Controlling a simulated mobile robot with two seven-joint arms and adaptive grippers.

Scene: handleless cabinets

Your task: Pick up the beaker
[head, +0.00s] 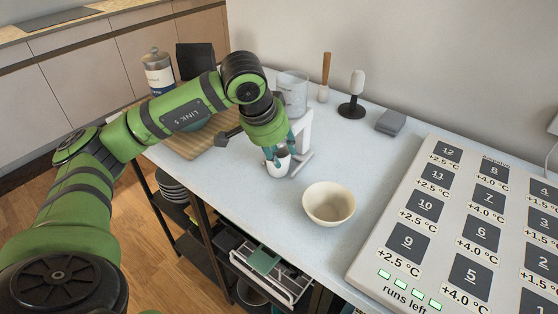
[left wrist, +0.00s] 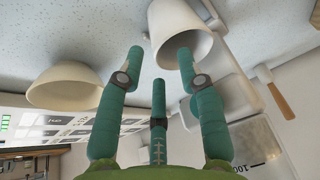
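A clear beaker (head: 293,95) with graduation marks stands upright at the back of the counter, behind my left gripper. It also shows at the lower right of the left wrist view (left wrist: 256,145). My left gripper (head: 281,158) points down at a small white cup (head: 279,167) in front of the beaker. In the left wrist view its teal fingers are spread apart, with the white cup (left wrist: 175,25) just past the fingertips. One fingertip overlaps the cup's mouth; I cannot tell if they touch. The gripper is apart from the beaker. My right gripper is not in view.
A white stand (head: 303,142) is beside the cup, close to the fingers. A cream bowl (head: 328,205) is in front, and a large button panel (head: 470,225) is at right. A wooden-handled tool (head: 325,75), a black-based tool (head: 352,104) and a grey box (head: 391,122) line the wall.

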